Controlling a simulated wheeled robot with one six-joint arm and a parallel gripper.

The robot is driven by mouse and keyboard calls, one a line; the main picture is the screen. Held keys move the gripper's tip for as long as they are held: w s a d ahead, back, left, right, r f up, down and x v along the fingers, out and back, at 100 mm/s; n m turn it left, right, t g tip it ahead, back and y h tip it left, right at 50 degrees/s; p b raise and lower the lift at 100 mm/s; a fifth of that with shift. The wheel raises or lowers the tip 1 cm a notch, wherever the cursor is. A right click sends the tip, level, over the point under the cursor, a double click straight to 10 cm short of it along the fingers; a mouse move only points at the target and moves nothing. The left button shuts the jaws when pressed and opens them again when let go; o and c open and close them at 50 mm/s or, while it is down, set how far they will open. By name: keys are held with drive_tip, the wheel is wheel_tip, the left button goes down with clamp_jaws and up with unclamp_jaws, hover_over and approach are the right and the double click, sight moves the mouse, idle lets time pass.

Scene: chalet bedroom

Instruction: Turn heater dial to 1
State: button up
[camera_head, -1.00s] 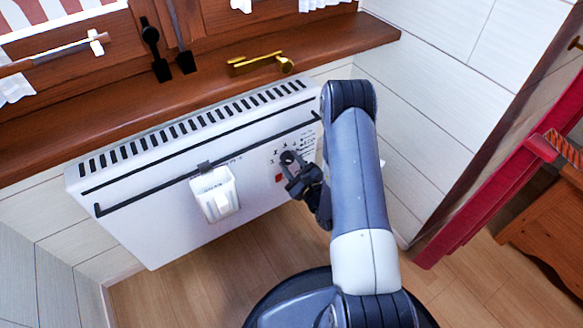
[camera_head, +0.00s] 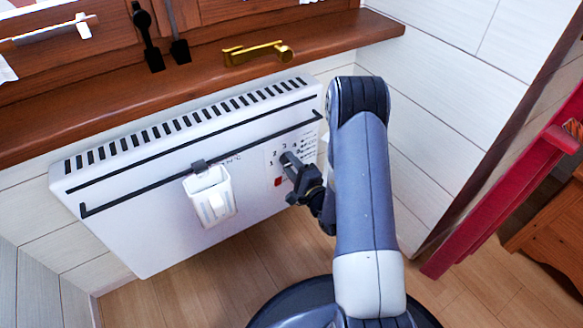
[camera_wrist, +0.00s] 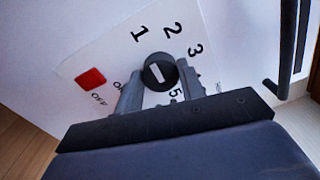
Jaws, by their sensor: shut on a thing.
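The white heater (camera_head: 130,210) hangs below the window sill. Its dial is a black round knob (camera_wrist: 161,72) on a white panel with printed numbers 1, 2, 3 and 5 and the word OFF readable in the wrist view. A short white mark on the knob slants, its upper end roughly toward the 1; which end is the pointer I cannot tell. My gripper (camera_wrist: 155,88) is shut on the dial, one finger on each side. In the head view my gripper (camera_head: 292,168) reaches the panel at the heater's right end and partly hides the dial.
A red square (camera_wrist: 91,78) sits beside OFF on the panel. A white container (camera_head: 209,197) hangs on the heater front from a black rail. The wooden sill (camera_head: 110,115) juts out above. A red-framed piece of furniture (camera_head: 500,205) stands at right. Wood floor shows below.

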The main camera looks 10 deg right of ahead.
drive_tip(key=shift+n, duration=0.3)
drive_tip(key=o, duration=1)
drive_tip(key=p+v, duration=0.2)
drive_tip(key=v, duration=0.8)
drive_tip(key=shift+s+d, duration=0.1)
drive_tip(key=shift+s, duration=0.3)
drive_tip(key=b+x, duration=0.2)
drive_tip(key=x, duration=0.9)
drive_tip(key=shift+s, duration=0.15)
